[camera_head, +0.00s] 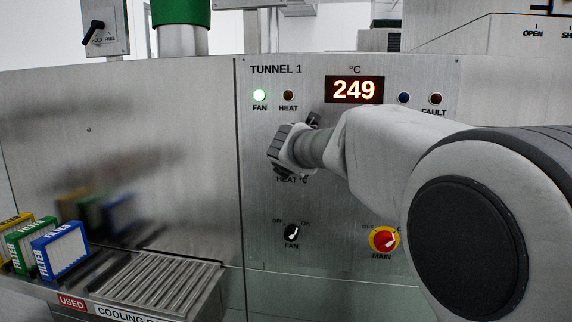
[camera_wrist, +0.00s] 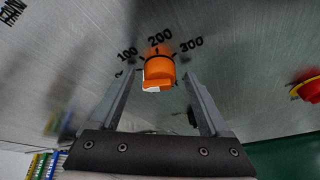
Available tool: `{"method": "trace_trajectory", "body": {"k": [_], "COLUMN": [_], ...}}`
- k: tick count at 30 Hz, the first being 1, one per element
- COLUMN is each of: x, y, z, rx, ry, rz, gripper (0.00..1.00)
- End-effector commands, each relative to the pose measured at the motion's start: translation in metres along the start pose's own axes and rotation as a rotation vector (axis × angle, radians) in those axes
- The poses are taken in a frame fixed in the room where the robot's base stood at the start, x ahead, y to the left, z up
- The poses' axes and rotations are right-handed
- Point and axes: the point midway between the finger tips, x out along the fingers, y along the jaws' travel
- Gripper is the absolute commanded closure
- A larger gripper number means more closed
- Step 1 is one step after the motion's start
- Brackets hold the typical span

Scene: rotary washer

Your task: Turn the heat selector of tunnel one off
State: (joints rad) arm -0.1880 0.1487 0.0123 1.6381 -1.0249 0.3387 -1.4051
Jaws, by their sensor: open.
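The heat selector is an orange knob (camera_wrist: 160,68) in the wrist view, on a metal panel with a printed scale showing 100, 200 and 300. A dark mark at its top is near 200, but I cannot tell the exact setting. My gripper (camera_wrist: 160,76) is open, with one finger to each side of the knob in this view. I cannot tell whether the fingers touch it. In the head view my gripper (camera_head: 283,150) is at the tunnel 1 panel (camera_head: 330,205), above the "HEAT °C" label, and hides the knob.
Below are a black fan knob (camera_head: 291,233) and a red-and-yellow main switch (camera_head: 384,240). Boxed filters (camera_head: 60,250) and a roller rack (camera_head: 160,283) are at lower left.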

Motion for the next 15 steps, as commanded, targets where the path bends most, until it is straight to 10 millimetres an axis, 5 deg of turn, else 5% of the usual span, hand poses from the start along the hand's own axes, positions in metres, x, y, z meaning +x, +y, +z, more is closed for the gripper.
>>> {"method": "trace_trajectory", "body": {"k": [8, 15], "x": [-0.011, -0.054], "y": [0.001, 0.002], "z": [0.001, 0.002], "rx": [0.001, 0.001], "ry": [-0.001, -0.001], "rz": [0.002, 0.004], "gripper": [0.20, 0.20]}}
